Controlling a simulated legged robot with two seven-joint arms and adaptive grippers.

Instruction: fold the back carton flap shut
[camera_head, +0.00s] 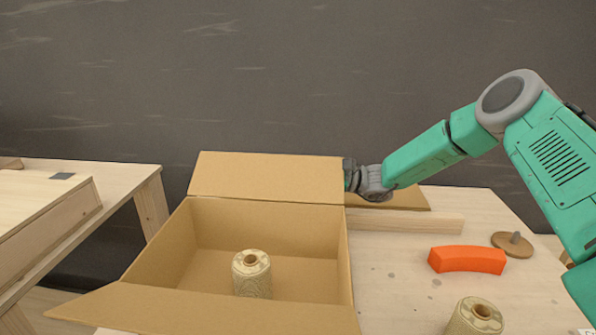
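The open carton (180,250) stands on the table with a spool of twine (252,274) inside it. Its back flap (268,177) stands up along the far rim, leaning slightly backward. The front flap (200,312) spreads outward at the bottom of the view. My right gripper (350,175) is at the right edge of the back flap, level with its middle. Its fingertips are mostly hidden at the flap edge, so I cannot tell whether it is open or touching the flap. My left gripper is not in view.
A wooden bar (415,221) and a flat brown piece (405,197) lie right of the carton. An orange block (466,260), a round wooden knobbed piece (512,244) and another twine spool (474,318) are on the table (395,290). Another wooden table (110,172) stands left.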

